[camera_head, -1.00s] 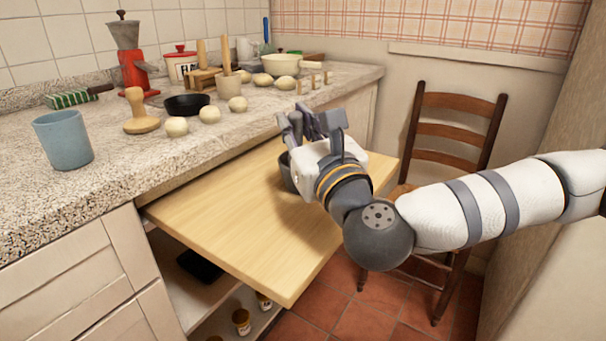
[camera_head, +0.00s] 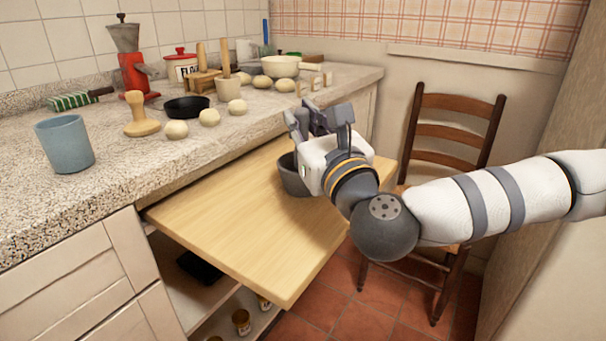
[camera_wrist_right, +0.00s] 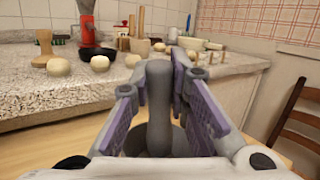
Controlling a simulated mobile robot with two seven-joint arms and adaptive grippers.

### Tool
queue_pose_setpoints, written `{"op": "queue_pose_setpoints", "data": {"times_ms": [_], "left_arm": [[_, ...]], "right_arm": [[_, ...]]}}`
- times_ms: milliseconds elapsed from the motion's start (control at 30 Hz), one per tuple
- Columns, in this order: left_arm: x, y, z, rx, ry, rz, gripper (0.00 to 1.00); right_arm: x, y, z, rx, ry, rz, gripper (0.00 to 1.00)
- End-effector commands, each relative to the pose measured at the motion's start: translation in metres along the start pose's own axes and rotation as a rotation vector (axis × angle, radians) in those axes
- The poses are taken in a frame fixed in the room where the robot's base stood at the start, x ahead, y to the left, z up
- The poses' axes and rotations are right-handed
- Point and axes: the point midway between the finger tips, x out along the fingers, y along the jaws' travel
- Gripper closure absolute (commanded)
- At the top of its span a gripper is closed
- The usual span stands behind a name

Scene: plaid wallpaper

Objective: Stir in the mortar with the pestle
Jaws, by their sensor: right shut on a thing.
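The mortar (camera_head: 292,178) is a dark grey bowl standing on the pull-out wooden board, partly hidden behind my right gripper. My right gripper (camera_head: 320,122) is above and beside the mortar. In the right wrist view its purple-padded fingers are shut on the grey pestle (camera_wrist_right: 159,105), which stands roughly upright between them. The pestle's lower end reaches down to the mortar (camera_wrist_right: 180,141), which shows dark behind it. Whether the pestle touches the mortar's inside is hidden. My left gripper is not in view.
The pull-out board (camera_head: 235,235) is bare on its near left part. The granite counter holds a blue cup (camera_head: 65,145), a wooden stamp (camera_head: 140,118), a black pan (camera_head: 187,106), several dough balls and a red grinder (camera_head: 134,70). A wooden chair (camera_head: 450,130) stands behind my right arm.

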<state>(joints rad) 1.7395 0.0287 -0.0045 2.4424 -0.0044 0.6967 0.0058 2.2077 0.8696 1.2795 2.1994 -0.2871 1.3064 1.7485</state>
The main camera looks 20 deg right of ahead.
Motion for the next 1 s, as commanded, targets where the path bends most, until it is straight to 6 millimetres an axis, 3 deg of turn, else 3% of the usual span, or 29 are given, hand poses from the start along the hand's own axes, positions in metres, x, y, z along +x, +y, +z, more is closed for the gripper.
{"op": "queue_pose_setpoints", "data": {"times_ms": [33, 100, 467, 1000], "left_arm": [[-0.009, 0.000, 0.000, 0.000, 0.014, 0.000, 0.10], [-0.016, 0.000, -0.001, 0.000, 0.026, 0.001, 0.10], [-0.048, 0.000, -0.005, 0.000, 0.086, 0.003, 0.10], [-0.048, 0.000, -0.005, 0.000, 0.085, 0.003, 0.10]], "right_arm": [[0.002, -0.001, 0.015, 0.000, -0.010, -0.001, 1.00], [0.003, -0.002, 0.026, 0.000, -0.011, -0.001, 1.00], [0.012, -0.006, 0.071, -0.001, -0.011, -0.001, 1.00], [0.012, -0.006, 0.068, 0.000, -0.003, 0.000, 1.00]]}}
